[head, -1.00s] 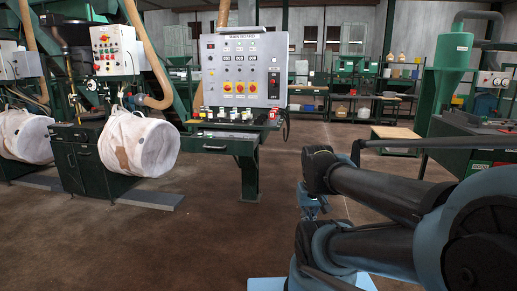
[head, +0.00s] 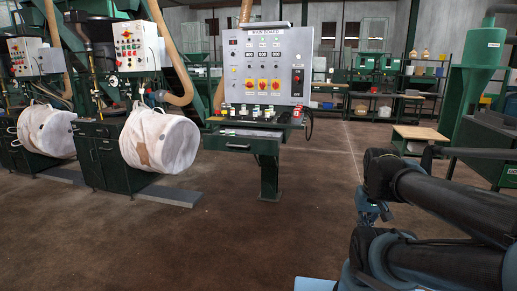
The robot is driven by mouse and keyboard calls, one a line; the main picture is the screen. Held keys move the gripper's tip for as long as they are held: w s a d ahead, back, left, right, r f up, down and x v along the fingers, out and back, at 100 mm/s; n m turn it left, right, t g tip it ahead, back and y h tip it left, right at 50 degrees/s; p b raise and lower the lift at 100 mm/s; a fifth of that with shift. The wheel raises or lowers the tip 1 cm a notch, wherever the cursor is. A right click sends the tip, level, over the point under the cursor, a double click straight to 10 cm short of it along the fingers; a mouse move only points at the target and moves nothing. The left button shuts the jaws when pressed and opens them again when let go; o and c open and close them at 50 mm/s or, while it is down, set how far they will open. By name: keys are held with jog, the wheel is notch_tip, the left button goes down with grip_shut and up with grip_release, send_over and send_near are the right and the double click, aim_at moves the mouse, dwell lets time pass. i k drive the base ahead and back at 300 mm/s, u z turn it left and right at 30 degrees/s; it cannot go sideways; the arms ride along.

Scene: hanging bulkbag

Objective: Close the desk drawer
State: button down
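A green desk (head: 269,178) stands under the grey main board (head: 262,65), in the middle of the head view. Its drawer (head: 218,144) is a dark green front below the desk top, with a pale handle or label in its middle. A light grey strip shows above that front; I cannot tell how far the drawer is pulled out. My gripper (head: 370,212) hangs at the end of my arm at the right, well apart from the desk and nearer to me. It is small and partly hidden by the arm, so its fingers cannot be made out.
A white bulk bag (head: 162,138) hangs left of the desk beside a green cabinet (head: 107,160). A low wooden-topped table (head: 420,132) stands behind at the right. The brown floor before the desk is clear.

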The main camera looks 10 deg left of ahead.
aim_at(243, 143)
jog(key=i, duration=1)
